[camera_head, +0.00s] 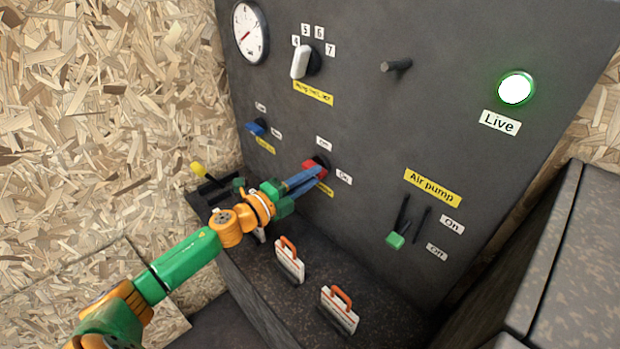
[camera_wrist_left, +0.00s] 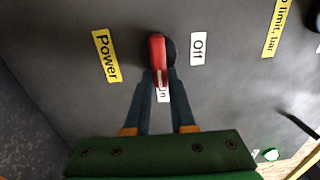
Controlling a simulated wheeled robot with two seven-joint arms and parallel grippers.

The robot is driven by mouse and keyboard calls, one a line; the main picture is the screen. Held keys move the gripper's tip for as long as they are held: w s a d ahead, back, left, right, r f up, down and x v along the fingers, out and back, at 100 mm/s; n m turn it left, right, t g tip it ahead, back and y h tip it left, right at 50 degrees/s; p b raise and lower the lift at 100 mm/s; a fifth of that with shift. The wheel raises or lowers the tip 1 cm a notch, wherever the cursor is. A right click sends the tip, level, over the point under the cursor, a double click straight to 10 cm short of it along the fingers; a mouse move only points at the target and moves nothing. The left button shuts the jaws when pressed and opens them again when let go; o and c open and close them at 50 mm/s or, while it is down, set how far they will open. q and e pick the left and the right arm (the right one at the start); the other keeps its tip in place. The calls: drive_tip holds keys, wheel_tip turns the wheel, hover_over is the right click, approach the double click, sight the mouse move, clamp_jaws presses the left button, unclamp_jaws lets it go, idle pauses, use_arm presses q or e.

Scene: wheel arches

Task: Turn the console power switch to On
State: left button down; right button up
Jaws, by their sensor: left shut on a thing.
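The power switch is a red rotary knob (camera_head: 318,165) on the dark console panel; it also shows in the left wrist view (camera_wrist_left: 157,50). Its handle points down in the wrist view, towards the "On" label (camera_wrist_left: 163,95), which shows partly between my fingers. The "Off" label (camera_wrist_left: 198,48) is right of the knob there, and the yellow "Power" label (camera_wrist_left: 106,56) is left. My left gripper (camera_head: 304,180) is shut on the knob's handle, its blue fingertips (camera_wrist_left: 160,80) on either side of the handle's end. My right gripper is not in view.
A blue knob (camera_head: 256,128), a white selector (camera_head: 300,62), a black peg (camera_head: 396,66) and the green-tipped air pump lever (camera_head: 396,239) stick out of the panel. The "Live" lamp (camera_head: 515,88) glows.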

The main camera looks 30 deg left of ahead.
use_arm(q)
drive_tip(key=shift+r, duration=0.1)
idle(0.3)
drive_tip(key=c, duration=0.9)
unclamp_jaws()
drive_tip(key=shift+o, duration=0.7)
drive_tip(key=shift+w, duration=0.1)
drive_tip(key=b+v, duration=0.1)
drive_tip(key=v, duration=0.6)
drive_tip(key=shift+b, duration=0.4)
drive_tip(key=shift+a, duration=0.1)
